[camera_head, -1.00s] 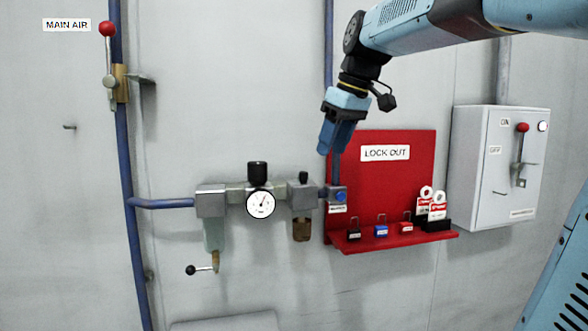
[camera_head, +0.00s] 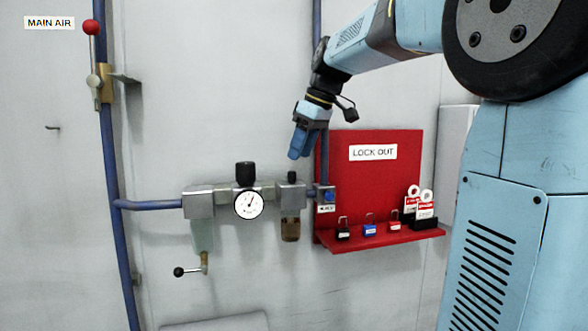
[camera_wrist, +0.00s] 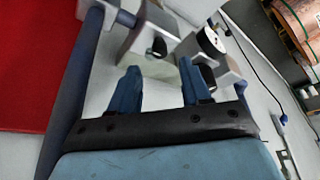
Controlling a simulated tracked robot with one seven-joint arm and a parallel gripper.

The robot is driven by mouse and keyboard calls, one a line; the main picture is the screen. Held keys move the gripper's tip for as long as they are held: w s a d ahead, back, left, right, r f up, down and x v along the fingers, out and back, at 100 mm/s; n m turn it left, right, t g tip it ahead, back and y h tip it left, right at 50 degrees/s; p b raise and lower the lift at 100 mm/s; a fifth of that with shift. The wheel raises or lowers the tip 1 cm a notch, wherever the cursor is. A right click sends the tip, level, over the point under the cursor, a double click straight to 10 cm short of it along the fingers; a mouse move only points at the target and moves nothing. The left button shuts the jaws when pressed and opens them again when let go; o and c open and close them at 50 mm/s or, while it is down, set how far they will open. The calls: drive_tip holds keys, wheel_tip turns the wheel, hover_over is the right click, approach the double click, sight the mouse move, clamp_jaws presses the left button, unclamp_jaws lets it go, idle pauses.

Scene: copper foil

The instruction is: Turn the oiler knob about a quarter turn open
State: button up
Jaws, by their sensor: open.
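The oiler knob (camera_head: 291,177) is a small black knob on top of the oiler (camera_head: 291,198), a grey metal block with an amber bowl below it. My gripper (camera_head: 295,156) has blue fingers and points down just above the knob, apart from it. In the wrist view my gripper (camera_wrist: 160,67) is open and empty, its two fingers spread. The dark oiler knob (camera_wrist: 159,46) shows beyond the gap between the fingertips. No contact is seen.
The regulator with a larger black knob (camera_head: 245,175) and white gauge (camera_head: 248,205) stands close left of the oiler. A red lockout board (camera_head: 385,180) with padlocks and tags is close on the right. A blue pipe (camera_head: 325,160) rises behind my gripper.

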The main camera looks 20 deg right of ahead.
sight(292, 177)
drive_tip(key=shift+x, duration=2.8)
drive_tip(key=shift+c, duration=0.4)
clamp_jaws()
